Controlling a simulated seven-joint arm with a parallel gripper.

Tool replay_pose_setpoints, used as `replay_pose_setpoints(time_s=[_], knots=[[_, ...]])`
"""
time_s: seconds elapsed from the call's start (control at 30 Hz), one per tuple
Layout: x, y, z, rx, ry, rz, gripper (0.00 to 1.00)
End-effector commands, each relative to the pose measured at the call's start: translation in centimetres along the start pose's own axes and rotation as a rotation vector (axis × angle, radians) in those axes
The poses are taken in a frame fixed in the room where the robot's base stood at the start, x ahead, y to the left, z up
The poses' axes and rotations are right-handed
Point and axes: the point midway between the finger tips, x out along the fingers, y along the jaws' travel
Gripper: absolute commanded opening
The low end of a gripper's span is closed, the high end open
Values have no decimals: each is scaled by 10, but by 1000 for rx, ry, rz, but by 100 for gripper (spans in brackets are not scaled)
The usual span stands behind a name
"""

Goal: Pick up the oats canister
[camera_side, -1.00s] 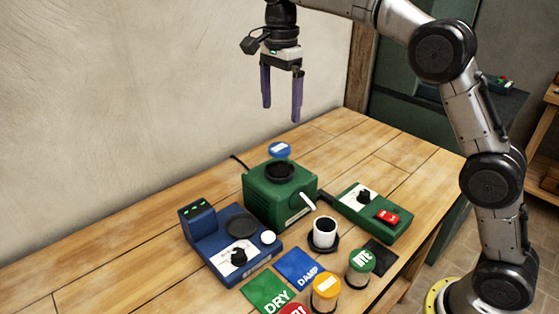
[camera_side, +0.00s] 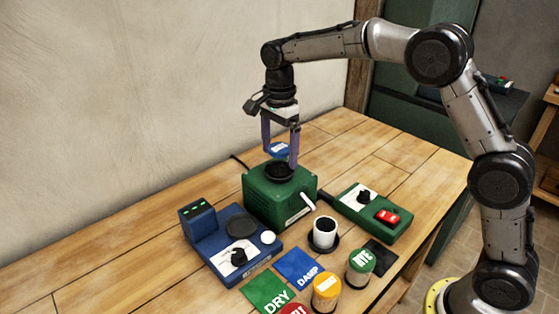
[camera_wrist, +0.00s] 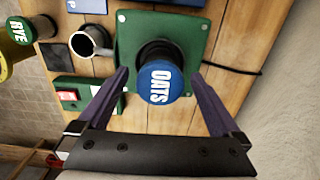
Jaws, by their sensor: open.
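In the wrist view the blue lid lettered OATS (camera_wrist: 160,84) lies between my two purple fingers, overlapping the mill's dark round hopper. My gripper (camera_side: 280,158) points down, open and empty, with one finger on each side of the lid. It also shows in the wrist view (camera_wrist: 158,74). I cannot tell whether the fingertips have reached the lid's height.
Nearby are a blue scale (camera_side: 222,258), a green switch box (camera_side: 350,206), a white cup (camera_side: 325,232), and the RYE (camera_side: 360,265) and yellow-lidded (camera_side: 326,290) canisters. The table behind is clear.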

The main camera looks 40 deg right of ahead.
Motion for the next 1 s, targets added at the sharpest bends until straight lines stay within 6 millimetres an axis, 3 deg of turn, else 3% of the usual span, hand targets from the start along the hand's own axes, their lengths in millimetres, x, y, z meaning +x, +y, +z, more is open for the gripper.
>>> replay_pose_setpoints(time_s=[0.17, 0.2, 0.73, 1.0], knots=[[0, 0, 0, 0, 0, 0, 100], [0, 0, 0, 0, 0, 0, 96], [0, 0, 0, 0, 0, 0, 1], [-1, 0, 0, 0, 0, -2, 0]])
